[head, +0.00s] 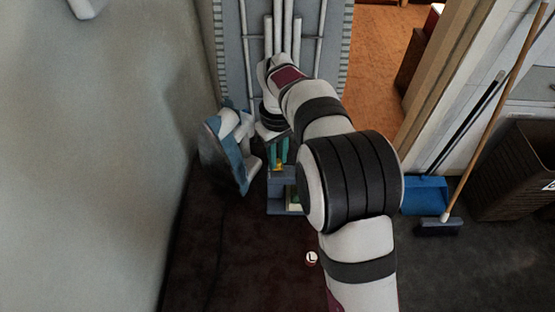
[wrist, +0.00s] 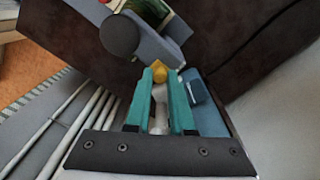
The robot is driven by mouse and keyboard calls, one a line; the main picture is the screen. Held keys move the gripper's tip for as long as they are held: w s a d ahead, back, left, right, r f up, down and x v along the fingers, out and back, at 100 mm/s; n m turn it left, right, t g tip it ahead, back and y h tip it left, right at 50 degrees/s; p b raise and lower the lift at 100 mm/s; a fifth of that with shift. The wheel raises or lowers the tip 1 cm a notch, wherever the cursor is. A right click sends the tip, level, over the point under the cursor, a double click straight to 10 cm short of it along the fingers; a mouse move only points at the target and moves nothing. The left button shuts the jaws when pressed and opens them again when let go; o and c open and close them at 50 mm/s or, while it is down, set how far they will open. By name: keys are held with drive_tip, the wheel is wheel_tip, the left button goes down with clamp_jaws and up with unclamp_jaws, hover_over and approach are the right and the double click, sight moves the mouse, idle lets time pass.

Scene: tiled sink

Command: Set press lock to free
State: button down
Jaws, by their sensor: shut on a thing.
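My gripper (head: 279,153) points down at a blue-grey device (head: 278,205) low on the dark floor. In the wrist view, the two teal fingers of my gripper (wrist: 162,82) are shut on a small yellow part (wrist: 160,75). A pale piece also shows in the gap between the fingers. The yellow part (head: 278,167) shows below the fingertips in the head view. I cannot read any lock marking or tell which position the lock is in.
A blue and white object (head: 228,150) leans near the left wall. A panel with pale pipes (head: 280,40) stands behind my gripper. A blue dustpan (head: 424,194), a broom (head: 440,225) and a dark basket (head: 515,170) are at the right. The front floor is mostly clear.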

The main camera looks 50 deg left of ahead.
sight(278, 161)
drive_tip(key=c, duration=0.8)
unclamp_jaws()
wheel_tip(278, 161, up, 16)
drive_tip(key=shift+f, duration=0.1)
